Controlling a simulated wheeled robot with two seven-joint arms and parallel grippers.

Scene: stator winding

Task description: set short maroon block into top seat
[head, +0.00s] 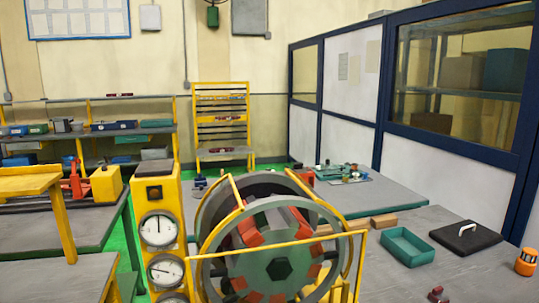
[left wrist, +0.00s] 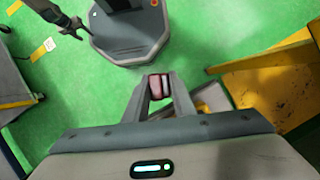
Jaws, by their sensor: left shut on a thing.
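My left gripper (left wrist: 160,84) is shut on a short maroon block (left wrist: 158,88) in the left wrist view. The block sits between the two grey fingertips, which hide part of it, and a pale strip shows on it. The left gripper does not show in the head view. The stator (head: 345,257) is a big grey-green ring in a yellow frame. Red blocks (head: 247,233) sit around its dark hub (head: 282,268). A dark claw-like end, perhaps my right gripper (left wrist: 76,28), is at the upper left of the wrist view.
A yellow gauge column (head: 157,195) stands left of the stator. The right bench holds a green tray (head: 405,244), a black lidded case (head: 466,237), an orange item (head: 526,262) and a small maroon piece (head: 437,295). A yellow structure (left wrist: 270,80) lies right of my left gripper.

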